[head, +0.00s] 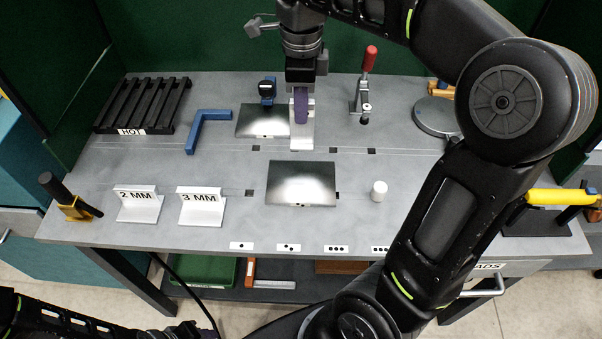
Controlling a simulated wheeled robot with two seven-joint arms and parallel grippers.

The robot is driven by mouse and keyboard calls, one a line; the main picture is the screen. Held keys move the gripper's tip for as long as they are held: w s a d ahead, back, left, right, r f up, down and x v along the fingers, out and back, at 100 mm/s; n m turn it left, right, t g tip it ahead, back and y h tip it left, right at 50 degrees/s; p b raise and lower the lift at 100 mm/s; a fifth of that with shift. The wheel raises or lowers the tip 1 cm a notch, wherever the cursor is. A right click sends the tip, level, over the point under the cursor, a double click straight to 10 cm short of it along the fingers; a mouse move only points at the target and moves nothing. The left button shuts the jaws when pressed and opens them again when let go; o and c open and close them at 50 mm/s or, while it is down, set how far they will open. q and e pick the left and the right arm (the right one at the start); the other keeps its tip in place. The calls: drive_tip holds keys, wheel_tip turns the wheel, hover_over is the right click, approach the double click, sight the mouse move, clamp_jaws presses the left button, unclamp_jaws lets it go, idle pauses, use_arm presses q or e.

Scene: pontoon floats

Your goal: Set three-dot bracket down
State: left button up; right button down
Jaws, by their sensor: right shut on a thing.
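A second metal plate (302,184) lies in front, with a white cylinder (379,190) to its right. A red-handled clamp (367,80) stands right of the gripper. A blue square (205,128), black rack (142,105) and "2 MM" (138,205) and "3 MM" (200,207) stands are left.

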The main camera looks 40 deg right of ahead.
sight(301, 143)
wheel_tip(301, 143, down, 5)
drive_tip(key=shift+f, duration=0.6)
drive_tip(key=shift+f, duration=0.1)
wheel_tip(301, 143, down, 4)
drive_tip(key=shift+r, duration=0.2)
drive_tip(key=shift+f, duration=0.2)
drive_tip(key=c, duration=1.4)
unclamp_jaws()
drive_tip(key=shift+r, duration=0.15)
